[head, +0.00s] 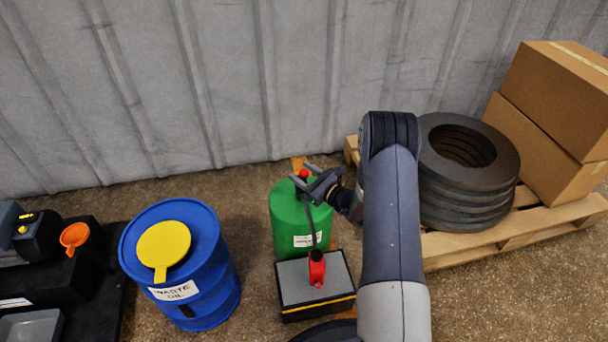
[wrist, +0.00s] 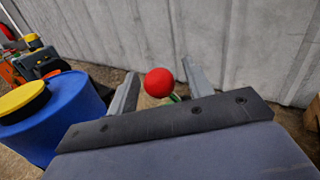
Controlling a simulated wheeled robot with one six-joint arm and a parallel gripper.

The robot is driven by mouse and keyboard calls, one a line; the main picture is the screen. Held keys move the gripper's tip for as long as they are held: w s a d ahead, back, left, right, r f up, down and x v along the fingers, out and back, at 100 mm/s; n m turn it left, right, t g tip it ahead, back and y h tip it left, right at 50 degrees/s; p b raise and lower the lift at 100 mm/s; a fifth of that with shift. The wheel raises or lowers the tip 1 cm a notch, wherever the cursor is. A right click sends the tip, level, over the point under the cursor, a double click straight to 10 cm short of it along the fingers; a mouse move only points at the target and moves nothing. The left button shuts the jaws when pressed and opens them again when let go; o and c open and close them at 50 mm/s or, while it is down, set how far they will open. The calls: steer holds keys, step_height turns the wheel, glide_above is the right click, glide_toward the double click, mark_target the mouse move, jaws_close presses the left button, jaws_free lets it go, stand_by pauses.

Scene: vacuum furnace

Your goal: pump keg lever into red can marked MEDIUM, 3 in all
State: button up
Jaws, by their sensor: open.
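The green keg (head: 287,232) stands on the floor in the middle of the head view, with a white label on its front. Its lever ends in a red ball knob (head: 303,173), which also shows in the wrist view (wrist: 159,82). My gripper (head: 303,173) is open at the top of the keg, with the knob between its two fingers and gaps on both sides. The small red can (head: 317,271) stands on a grey-topped step (head: 299,290) in front of the keg. A dark hose runs down to the can's mouth. Any marking on the can is too small to read.
A blue drum (head: 215,290) marked WASTE OIL, with a yellow lid (head: 164,245), stands left of the keg. A black tray with dark cans and an orange funnel (head: 74,236) lies far left. A pallet (head: 500,235) with stacked tyres (head: 465,175) and boxes (head: 560,100) is at right.

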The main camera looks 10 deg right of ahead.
jaws_close()
stand_by(0.4)
